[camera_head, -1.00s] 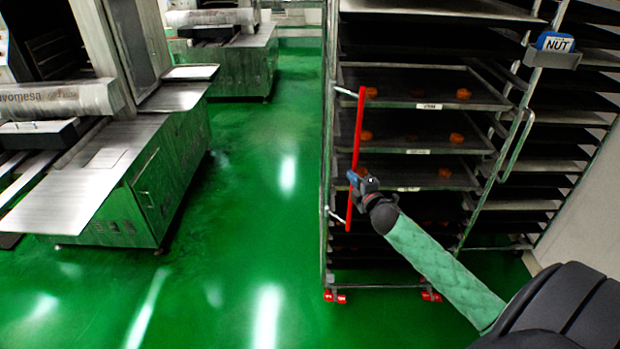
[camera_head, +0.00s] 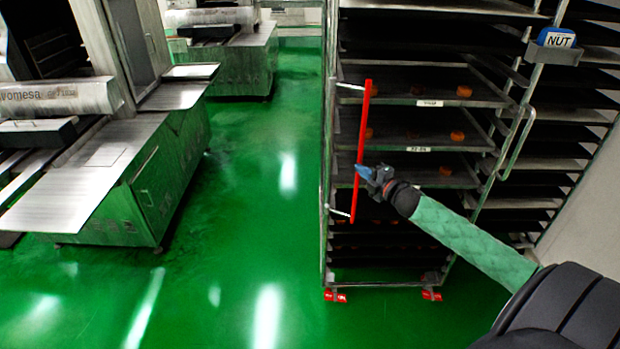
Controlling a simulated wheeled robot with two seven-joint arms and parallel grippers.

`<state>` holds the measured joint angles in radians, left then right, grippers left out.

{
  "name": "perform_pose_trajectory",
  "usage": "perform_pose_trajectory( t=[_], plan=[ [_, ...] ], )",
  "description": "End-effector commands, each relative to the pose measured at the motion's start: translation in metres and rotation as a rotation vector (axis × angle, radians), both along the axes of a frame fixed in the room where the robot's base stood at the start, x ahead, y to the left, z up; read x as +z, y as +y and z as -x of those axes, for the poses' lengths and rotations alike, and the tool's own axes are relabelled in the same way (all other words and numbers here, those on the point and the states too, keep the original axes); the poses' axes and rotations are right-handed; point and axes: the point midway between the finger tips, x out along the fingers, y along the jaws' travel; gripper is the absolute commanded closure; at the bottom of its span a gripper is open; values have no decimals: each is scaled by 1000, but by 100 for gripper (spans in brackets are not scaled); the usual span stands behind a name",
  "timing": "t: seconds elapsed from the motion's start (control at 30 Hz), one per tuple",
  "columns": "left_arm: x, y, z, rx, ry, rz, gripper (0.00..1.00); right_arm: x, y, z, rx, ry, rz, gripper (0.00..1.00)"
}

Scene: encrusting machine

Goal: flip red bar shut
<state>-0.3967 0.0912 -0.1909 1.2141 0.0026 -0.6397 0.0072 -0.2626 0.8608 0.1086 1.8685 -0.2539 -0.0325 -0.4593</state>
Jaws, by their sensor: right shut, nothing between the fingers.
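The red bar (camera_head: 363,135) stands nearly upright at the front left of the tray rack (camera_head: 328,180), joined to it by pale arms at top and bottom. It stands a little out from the rack's left post, across the left ends of several trays. My right gripper (camera_head: 364,172) is at the bar's lower half, its blue fingertips shut with nothing between them. The tips are next to the bar; I cannot tell whether they touch it. My left gripper is not in view.
Trays in the rack hold orange pieces (camera_head: 464,91). A blue NUT box (camera_head: 556,38) sits in a holder at the rack's right. Red-marked casters (camera_head: 335,296) are at its foot. A steel machine (camera_head: 130,190) stands left, with open green floor (camera_head: 250,210) between.

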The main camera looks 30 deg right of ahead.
Motion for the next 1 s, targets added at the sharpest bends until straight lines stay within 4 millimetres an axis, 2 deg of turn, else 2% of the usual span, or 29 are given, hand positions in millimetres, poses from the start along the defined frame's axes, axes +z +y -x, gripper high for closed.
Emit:
perform_pose_trajectory(
  t=[0.37, 0.6, 1.0],
  plan=[
    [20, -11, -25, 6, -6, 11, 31, -1, -16, -7, 176, 1, 2, 100],
    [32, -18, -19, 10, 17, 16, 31, -2, -25, -13, 236, -1, 0, 100],
    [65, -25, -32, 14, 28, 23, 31, -1, -43, -27, 234, -1, 0, 100]
  ],
)
